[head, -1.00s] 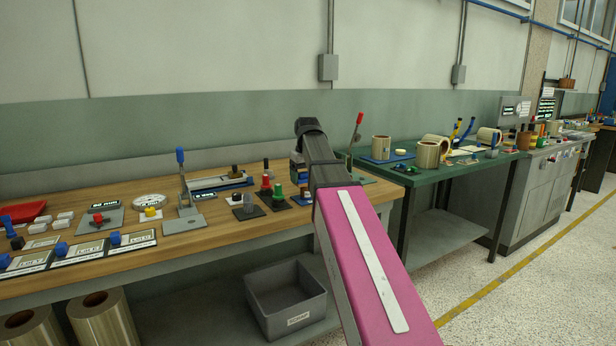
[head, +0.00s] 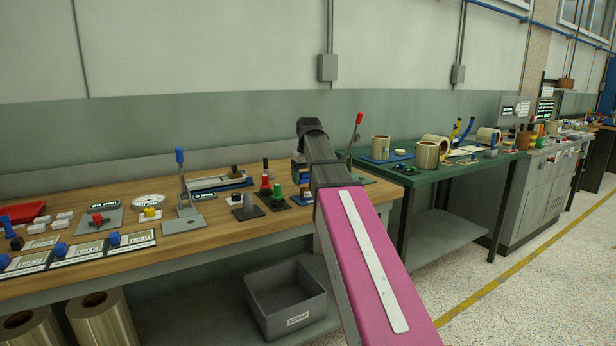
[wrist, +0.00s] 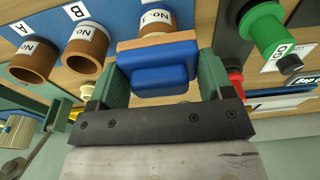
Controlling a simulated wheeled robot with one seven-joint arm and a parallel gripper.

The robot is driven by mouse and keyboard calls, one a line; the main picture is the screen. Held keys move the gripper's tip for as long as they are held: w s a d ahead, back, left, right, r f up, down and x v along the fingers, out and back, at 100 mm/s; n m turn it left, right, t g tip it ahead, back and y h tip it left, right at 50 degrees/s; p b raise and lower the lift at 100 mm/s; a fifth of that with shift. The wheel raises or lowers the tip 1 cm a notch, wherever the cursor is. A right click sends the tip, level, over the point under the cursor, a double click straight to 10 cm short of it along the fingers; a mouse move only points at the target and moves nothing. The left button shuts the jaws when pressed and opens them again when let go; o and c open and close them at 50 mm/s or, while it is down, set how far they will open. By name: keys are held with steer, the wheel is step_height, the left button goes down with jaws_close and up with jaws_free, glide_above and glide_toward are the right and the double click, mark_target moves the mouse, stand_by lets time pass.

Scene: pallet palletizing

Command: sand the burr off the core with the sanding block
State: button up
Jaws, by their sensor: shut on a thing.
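My gripper (wrist: 163,82) is shut on the sanding block (wrist: 160,72), a blue block with a tan face, held between its two green fingers in the wrist view. A brown core (wrist: 158,22) with a white label stands just beyond the tan face. The block hides part of it, and I cannot tell whether they touch. Two more labelled brown cores, a middle one (wrist: 88,42) and a left one (wrist: 33,62), stand by the blue board (wrist: 110,12) marked A and B. I cannot make out a burr. In the head view my arm hides the gripper and most of this area.
A green part (wrist: 262,28) is close on the right in the wrist view. In the head view, red and green pegs and an upright blue-handled lever (head: 181,170) stand on the wooden bench (head: 235,235). A grey scrap bin (head: 287,305) is below.

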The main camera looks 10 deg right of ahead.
steer(key=shift+s+a, duration=0.2)
steer(key=shift+a, duration=0.45)
steer(key=shift+w+d, duration=0.2)
steer(key=shift+d, duration=0.45)
steer(key=shift+w+d, duration=0.2)
steer(key=shift+d, duration=0.45)
steer(key=shift+s+a, duration=0.25)
steer(key=shift+a, duration=0.4)
steer(key=shift+s+a, duration=0.2)
steer(key=shift+a, duration=0.45)
steer(key=shift+r, duration=0.15)
steer(key=shift+r, duration=3.4)
